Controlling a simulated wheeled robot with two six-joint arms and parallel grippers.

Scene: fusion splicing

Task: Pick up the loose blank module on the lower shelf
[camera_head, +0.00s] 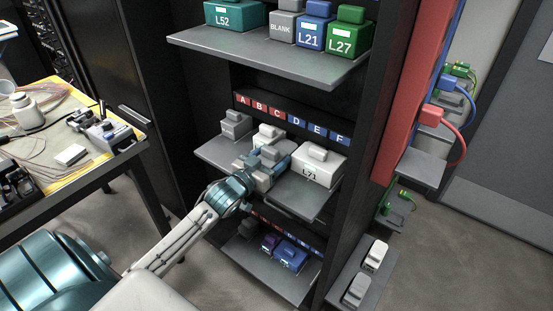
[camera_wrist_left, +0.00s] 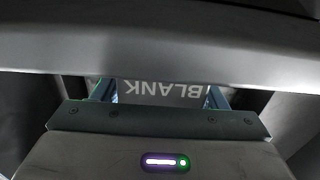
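My left gripper (camera_head: 264,168) reaches over the middle shelf (camera_head: 217,152) of the rack, with its fingers around a grey module (camera_head: 270,154). In the left wrist view a grey face with the upside-down word BLANK (camera_wrist_left: 160,89) sits between the two fingers (camera_wrist_left: 160,98). The fingers lie close along both sides of that face; whether they press on it cannot be made out. The module's lower part is hidden by the gripper. Another grey module labelled BLANK (camera_head: 284,26) stands on the upper shelf. My right gripper is not in view.
On the middle shelf, a grey module (camera_head: 236,124) stands at left, a white one (camera_head: 268,136) behind my gripper and white L71 (camera_head: 317,168) close at right. The bottom shelf (camera_head: 262,268) holds a blue module (camera_head: 289,255). A worktable (camera_head: 75,165) stands at left.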

